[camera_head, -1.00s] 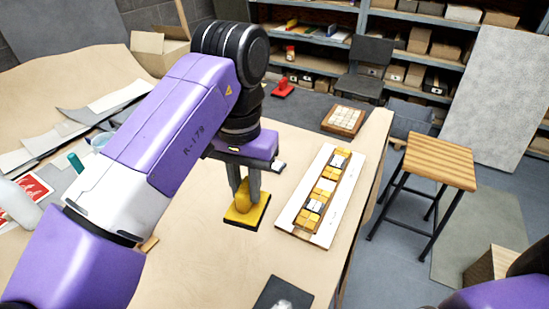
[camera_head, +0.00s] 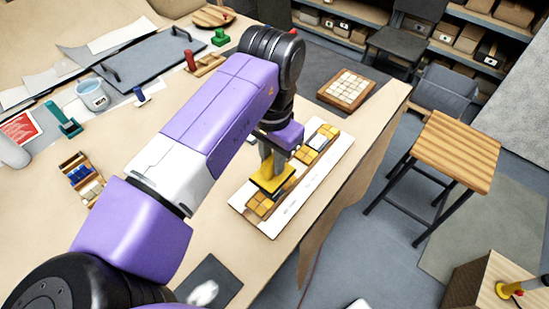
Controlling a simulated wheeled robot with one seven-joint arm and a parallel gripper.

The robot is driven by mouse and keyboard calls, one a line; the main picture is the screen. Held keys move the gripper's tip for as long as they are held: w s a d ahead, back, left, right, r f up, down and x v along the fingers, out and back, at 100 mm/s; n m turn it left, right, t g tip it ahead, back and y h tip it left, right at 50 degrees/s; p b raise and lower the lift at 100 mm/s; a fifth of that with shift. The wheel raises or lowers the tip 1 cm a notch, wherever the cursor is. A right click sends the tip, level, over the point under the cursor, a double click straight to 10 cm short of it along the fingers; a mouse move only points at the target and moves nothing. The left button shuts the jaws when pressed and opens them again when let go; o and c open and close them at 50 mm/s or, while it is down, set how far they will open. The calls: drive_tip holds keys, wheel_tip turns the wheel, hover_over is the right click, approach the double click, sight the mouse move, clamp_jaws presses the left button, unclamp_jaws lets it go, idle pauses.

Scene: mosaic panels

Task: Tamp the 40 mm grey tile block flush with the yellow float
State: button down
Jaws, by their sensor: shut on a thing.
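My gripper (camera_head: 268,160) is shut on the yellow float (camera_head: 272,180). The float is over the near half of the mosaic panel (camera_head: 283,215), a white board with a row of tile blocks. I cannot tell whether the float's underside touches the tiles. Yellow and orange blocks (camera_head: 258,204) show at the near end of the row. The middle of the row is hidden by the float and gripper, and I cannot pick out the grey tile block.
A wooden tray of pale tiles (camera_head: 347,89) lies beyond the panel. A dark mat with a white lump (camera_head: 210,285) lies in front. A tray of coloured blocks (camera_head: 80,178), a teal tool (camera_head: 63,118) and a cup (camera_head: 92,95) are at left. A stool (camera_head: 455,150) stands off the table.

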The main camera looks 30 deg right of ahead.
sight(272, 178)
drive_tip(key=shift+f+b, duration=2.55)
drive_tip(key=shift+f, duration=0.2)
drive_tip(key=shift+f, duration=0.85)
idle(0.6)
wheel_tip(272, 178, up, 7)
drive_tip(key=p, duration=0.6)
drive_tip(key=shift+r, duration=0.2)
drive_tip(key=shift+f, duration=0.1)
idle(0.5)
